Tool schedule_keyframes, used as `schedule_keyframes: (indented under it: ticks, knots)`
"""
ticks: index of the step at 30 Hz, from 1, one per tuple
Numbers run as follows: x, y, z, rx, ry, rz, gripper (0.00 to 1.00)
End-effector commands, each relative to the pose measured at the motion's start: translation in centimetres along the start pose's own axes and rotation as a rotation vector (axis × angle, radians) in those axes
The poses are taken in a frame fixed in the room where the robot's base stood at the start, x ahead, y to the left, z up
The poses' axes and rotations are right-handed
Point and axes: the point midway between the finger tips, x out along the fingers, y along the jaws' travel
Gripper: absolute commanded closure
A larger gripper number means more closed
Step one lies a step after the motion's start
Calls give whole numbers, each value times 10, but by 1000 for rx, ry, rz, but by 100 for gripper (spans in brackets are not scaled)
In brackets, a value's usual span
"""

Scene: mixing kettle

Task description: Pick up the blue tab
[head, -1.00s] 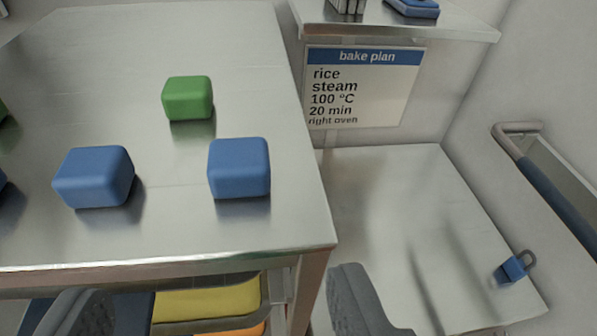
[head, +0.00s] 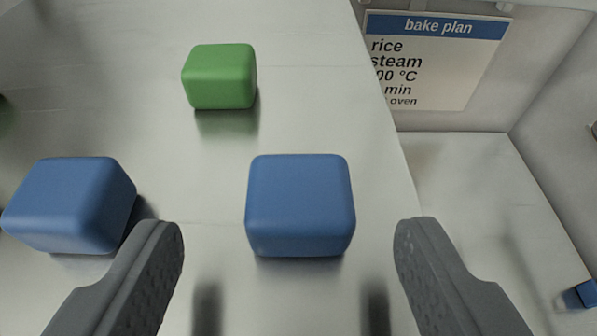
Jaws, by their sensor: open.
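A blue tab (head: 300,205), a rounded block, sits on the steel table between my gripper's fingers in the picture, a little beyond the tips. My gripper (head: 285,232) is open and empty, with one grey finger on each side of this block and clear gaps to both. A second blue block (head: 70,203) lies to the left, close beside the left finger in the picture. A green block (head: 219,76) stands farther back. The height of the fingers above the table is hard to judge.
The steel table's (head: 320,110) right edge runs just right of the blocks. Beyond it is a lower pale surface (head: 455,180) with a small blue object (head: 587,293) at far right. A bake plan sign (head: 435,60) hangs behind.

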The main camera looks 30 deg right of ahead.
Motion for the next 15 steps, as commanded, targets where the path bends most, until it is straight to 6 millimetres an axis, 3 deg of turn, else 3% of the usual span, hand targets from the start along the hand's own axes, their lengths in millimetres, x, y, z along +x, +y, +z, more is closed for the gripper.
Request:
schedule_keyframes:
  ticks: [15]
  knots:
    - [45, 4, -5, 0, -1, 2, 38]
